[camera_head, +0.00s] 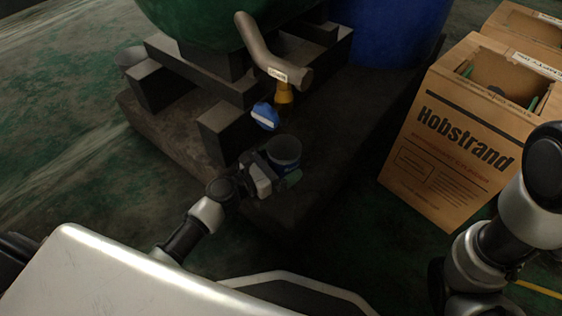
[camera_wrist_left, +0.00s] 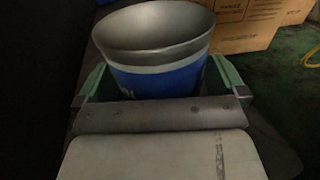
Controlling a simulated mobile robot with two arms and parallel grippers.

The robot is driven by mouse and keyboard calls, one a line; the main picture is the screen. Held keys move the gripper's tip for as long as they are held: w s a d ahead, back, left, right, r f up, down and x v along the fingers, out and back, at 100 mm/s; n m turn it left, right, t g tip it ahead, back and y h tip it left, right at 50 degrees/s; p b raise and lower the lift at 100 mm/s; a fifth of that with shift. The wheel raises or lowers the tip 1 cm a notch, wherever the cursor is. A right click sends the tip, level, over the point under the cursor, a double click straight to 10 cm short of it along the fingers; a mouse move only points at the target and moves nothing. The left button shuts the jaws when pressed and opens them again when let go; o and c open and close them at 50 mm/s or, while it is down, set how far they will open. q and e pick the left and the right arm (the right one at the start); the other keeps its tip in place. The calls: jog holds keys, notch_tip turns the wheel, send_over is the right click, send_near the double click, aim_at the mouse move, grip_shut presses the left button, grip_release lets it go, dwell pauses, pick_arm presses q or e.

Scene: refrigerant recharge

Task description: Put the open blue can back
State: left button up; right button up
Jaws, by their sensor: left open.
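The open blue can (camera_head: 285,152) has a grey rim and an empty-looking grey inside. It appears to stand upright on the dark platform (camera_head: 340,130) below the pipe outlet. My left gripper (camera_head: 272,168) is at the can, with its fingers apart. In the left wrist view the blue can (camera_wrist_left: 165,80) sits between the two green fingers, one on each side, with a narrow gap showing at each. Its lower part is hidden behind the gripper body. My right arm shows at the right edge of the head view, but its gripper is not visible.
A grey pipe (camera_head: 262,45) with an orange nozzle (camera_head: 284,93) and a blue handle-like part (camera_head: 265,116) hangs just behind the can. Dark blocks (camera_head: 225,135) stand to its left.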

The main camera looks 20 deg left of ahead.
pick_arm(q)
jog(key=v, duration=1.2)
jog(key=shift+r, duration=0.25)
